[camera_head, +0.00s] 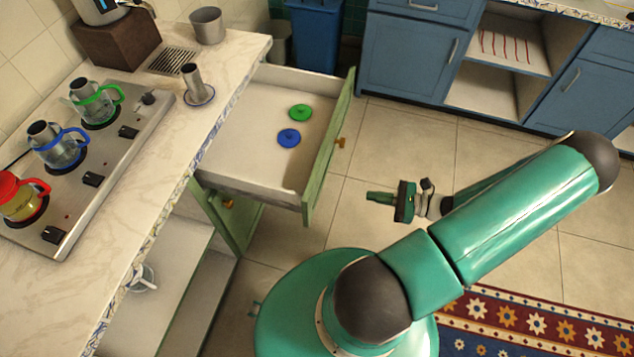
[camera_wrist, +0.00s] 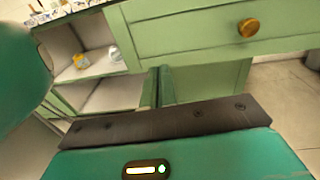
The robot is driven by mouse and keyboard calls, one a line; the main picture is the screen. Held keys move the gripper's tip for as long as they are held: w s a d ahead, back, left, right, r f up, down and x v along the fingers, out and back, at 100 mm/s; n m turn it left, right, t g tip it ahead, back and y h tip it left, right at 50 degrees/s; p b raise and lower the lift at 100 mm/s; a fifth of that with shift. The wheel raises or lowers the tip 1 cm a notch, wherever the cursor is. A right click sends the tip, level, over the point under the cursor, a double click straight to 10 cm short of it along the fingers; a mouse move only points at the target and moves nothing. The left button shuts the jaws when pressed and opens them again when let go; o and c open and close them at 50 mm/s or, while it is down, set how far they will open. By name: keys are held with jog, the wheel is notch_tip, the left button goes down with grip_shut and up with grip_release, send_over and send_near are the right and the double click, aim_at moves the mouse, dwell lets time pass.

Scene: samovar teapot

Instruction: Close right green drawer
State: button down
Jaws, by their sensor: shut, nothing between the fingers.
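The green drawer (camera_head: 325,150) is pulled far out from under the counter in the head view. A green lid (camera_head: 300,112) and a blue lid (camera_head: 289,138) lie inside it. Its brass knob (camera_head: 340,142) is on the front panel; the drawer front (camera_wrist: 190,38) and knob (camera_wrist: 248,28) also show in the wrist view. My gripper (camera_head: 372,198) is shut and empty. It is in front of the drawer front, to the right of its near end in the head view, apart from it. In the wrist view the fingers (camera_wrist: 160,84) point toward the cabinet below the drawer front.
A green cabinet door (camera_head: 235,215) stands below the drawer, beside open shelves (camera_head: 180,270). The counter (camera_head: 165,150) holds a stove with several glass teapots. Blue cabinets (camera_head: 410,65) and a blue bin (camera_head: 312,38) are at the back. The tiled floor around my gripper is clear.

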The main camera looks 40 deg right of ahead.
aim_at(319, 183)
jog(key=shift+m+t+h, duration=0.3)
jog(key=shift+m+t, duration=0.2)
jog(key=shift+t, duration=0.1)
jog(key=x, duration=1.3)
jog(key=shift+w+a+f, duration=0.2)
jog(key=shift+w+f, duration=0.05)
jog(key=shift+f, duration=0.1)
jog(key=shift+w+a, duration=0.1)
